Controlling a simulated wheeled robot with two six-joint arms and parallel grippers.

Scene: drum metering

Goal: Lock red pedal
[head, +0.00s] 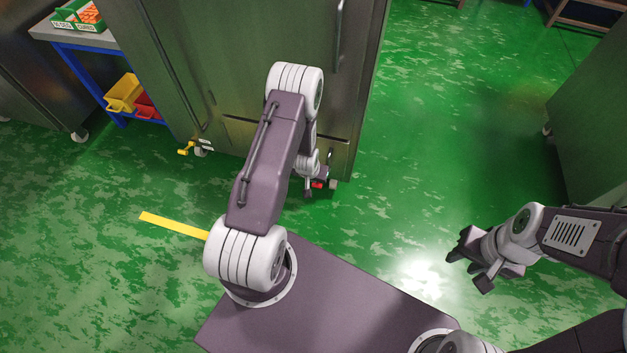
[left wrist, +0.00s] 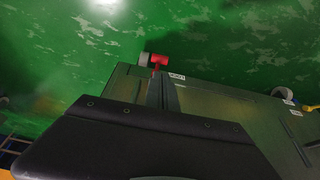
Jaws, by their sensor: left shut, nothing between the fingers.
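The red pedal (head: 318,185) is low at the right front corner of the large metal cabinet (head: 240,60). It also shows as a red piece (left wrist: 160,61) at the cabinet's lower edge in the left wrist view, beside a small label. My left gripper (head: 309,191) is down beside the red pedal, shut with nothing held. My arm partly hides this spot, and I cannot tell whether the gripper touches the pedal. My right gripper (head: 468,268) is open and empty above the floor at the right.
A yellow pedal (head: 186,149) is at the cabinet's lower left. A grey caster (left wrist: 143,58) is next to the red pedal. A blue-framed bench (head: 75,45) with bins stands at the left. A yellow strip (head: 172,226) marks the floor. Green floor (head: 440,130) is clear at the right.

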